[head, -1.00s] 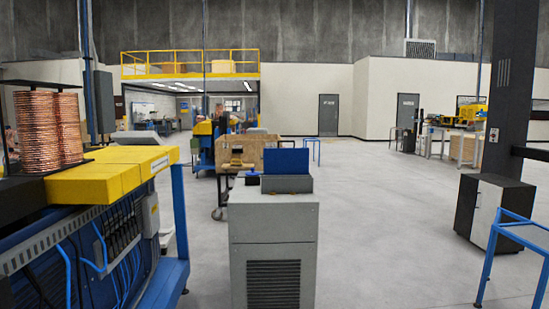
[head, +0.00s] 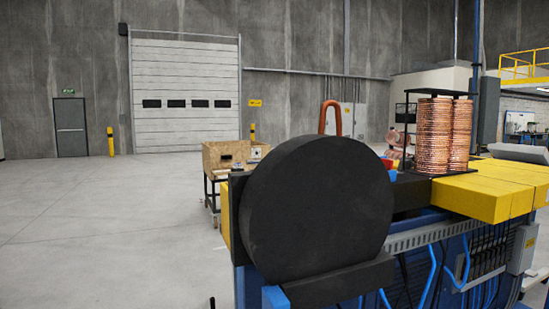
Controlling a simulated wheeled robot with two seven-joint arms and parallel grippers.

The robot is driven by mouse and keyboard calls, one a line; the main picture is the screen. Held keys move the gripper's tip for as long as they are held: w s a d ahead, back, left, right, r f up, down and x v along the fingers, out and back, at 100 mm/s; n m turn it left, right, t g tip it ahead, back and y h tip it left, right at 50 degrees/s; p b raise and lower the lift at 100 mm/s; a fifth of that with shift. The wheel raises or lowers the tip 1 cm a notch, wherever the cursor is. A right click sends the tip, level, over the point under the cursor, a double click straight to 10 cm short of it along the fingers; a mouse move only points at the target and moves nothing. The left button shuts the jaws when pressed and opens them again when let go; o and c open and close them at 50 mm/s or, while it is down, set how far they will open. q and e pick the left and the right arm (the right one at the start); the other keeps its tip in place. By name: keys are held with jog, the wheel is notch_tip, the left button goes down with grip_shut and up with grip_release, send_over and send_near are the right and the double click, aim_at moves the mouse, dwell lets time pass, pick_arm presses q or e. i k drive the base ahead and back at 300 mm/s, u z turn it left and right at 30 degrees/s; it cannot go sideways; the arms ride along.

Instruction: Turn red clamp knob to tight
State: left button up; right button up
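A small red part (head: 387,163) shows just right of the big black disc (head: 315,205), on top of the blue and yellow machine. It may be the red clamp knob, but it is small and partly hidden by the disc, so I cannot tell its setting. A small blue part (head: 392,175) sits just below it. A bent copper tube (head: 331,116) stands up behind the top of the disc. Neither of my grippers is in view.
Copper coils (head: 446,137) stand on the machine behind yellow blocks (head: 485,195). A wooden crate (head: 222,155) on a cart stands behind, left of the disc. The floor (head: 100,225) at the left is open, up to a roller door (head: 187,92).

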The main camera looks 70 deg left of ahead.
aim_at(389, 163)
jog(key=u, duration=0.7)
jog(key=i, duration=2.15)
jog(key=u, duration=2.4)
